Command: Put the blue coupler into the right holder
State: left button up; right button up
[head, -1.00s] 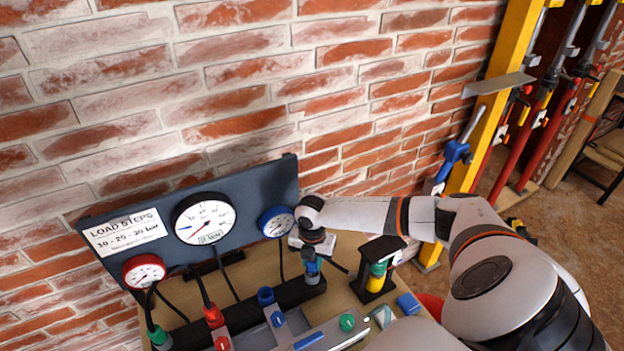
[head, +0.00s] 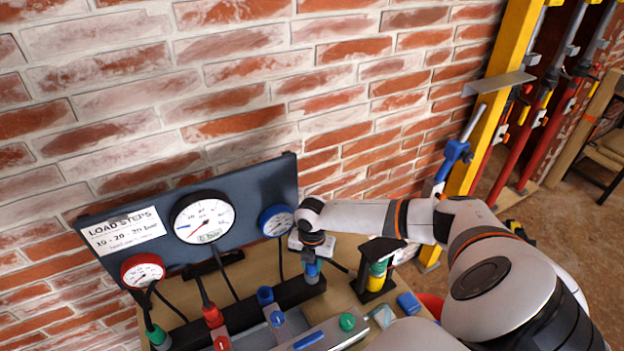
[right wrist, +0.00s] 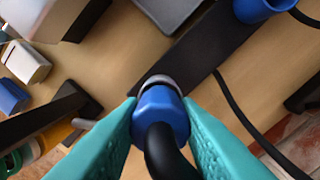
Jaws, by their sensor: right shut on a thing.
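The blue coupler (right wrist: 160,108) is between the teal fingers of my right gripper (right wrist: 160,125) in the right wrist view, with a black hose on its near end and a grey collar on its far end. In the head view the coupler (head: 312,270) stands about upright at the right end of a black rail (head: 290,296); that end is the right holder. My right gripper (head: 314,250) is above it, its fingers mostly hidden. I cannot tell whether the coupler is seated in the holder or just over it. My left gripper is not in view.
A green coupler (head: 156,337) and a red coupler (head: 213,316) stand left along the rail. A black stand (head: 380,262) with a yellow-green item is to the right. The gauge board (head: 255,200) rises behind.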

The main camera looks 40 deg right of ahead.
jog(key=o, duration=1.1)
jog(key=shift+c, duration=0.2)
jog(key=shift+o, duration=0.4)
jog(key=o, duration=0.4)
notch_tip(320, 180, up, 6)
jog(key=p, duration=0.5)
jog(key=shift+f, duration=0.2)
jog(key=shift+r+p, duration=0.85)
jog(key=shift+r, duration=0.35)
